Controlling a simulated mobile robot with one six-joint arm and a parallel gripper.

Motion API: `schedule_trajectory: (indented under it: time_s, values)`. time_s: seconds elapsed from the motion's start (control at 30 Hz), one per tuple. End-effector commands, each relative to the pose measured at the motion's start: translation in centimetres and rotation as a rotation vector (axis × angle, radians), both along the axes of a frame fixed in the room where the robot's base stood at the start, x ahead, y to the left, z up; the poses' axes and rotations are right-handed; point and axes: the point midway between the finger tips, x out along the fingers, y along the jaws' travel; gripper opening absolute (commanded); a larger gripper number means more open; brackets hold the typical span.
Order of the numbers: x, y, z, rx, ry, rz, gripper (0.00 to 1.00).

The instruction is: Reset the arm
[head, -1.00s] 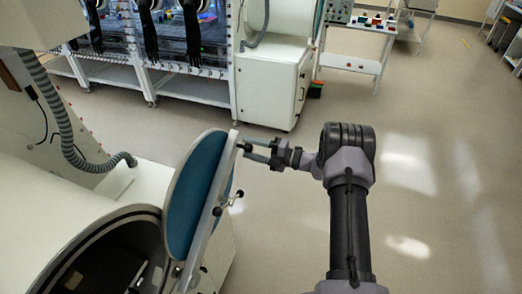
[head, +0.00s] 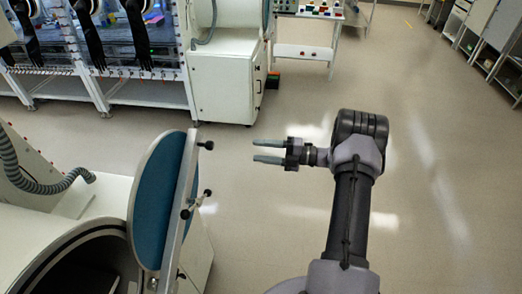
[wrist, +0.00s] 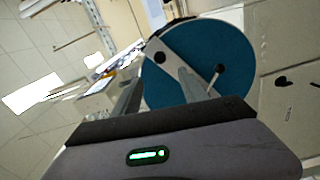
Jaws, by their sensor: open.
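My gripper (head: 268,151) is open and empty in the middle of the head view, pointing left. It is apart from the round blue-faced door (head: 159,200) of the chamber at the lower left, with a gap of floor between. The door stands swung open and has a metal bar with black knobs (head: 207,145) along its edge. In the wrist view the door (wrist: 200,62) shows beyond my fingers, with a bar and black knob on it.
The white chamber's dark opening (head: 85,265) is at the lower left. Gloveboxes with black gloves (head: 90,40) line the back left, beside a white cabinet (head: 222,85). A small table (head: 303,52) stands behind. The floor on the right is clear.

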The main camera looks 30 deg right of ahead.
Motion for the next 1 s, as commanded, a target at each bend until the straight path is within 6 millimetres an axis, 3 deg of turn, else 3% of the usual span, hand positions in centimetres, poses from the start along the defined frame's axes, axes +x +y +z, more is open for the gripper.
schedule_trajectory:
  time_s: [0.17, 0.23, 0.27, 0.37, 0.47, 0.6, 0.7, 0.83, 0.87, 1.0]
  values:
    - [0.0, 0.1, 0.0, -0.003, -0.001, 0.002, 0.51]
    - [0.2, 1.1, 0.4, -0.053, -0.026, 0.033, 0.51]
    - [0.2, 2.0, 0.7, -0.103, -0.05, 0.063, 0.51]
    - [-0.6, 7.7, 2.5, -0.394, -0.211, 0.256, 0.51]
    - [-4.0, 14.7, 4.0, -0.763, -0.486, 0.538, 0.51]
    - [-11.8, 21.8, 4.3, -1.238, -0.99, 0.974, 0.51]
    - [-18.0, 24.3, 2.9, -1.525, -1.415, 1.3, 0.51]
    - [-24.0, 25.0, 0.4, -1.788, -1.931, 1.679, 0.51]
    - [-25.0, 24.9, -0.1, 1.713, 1.901, -1.641, 0.51]
    - [-27.3, 24.5, -1.4, 1.428, 1.714, -1.458, 0.51]
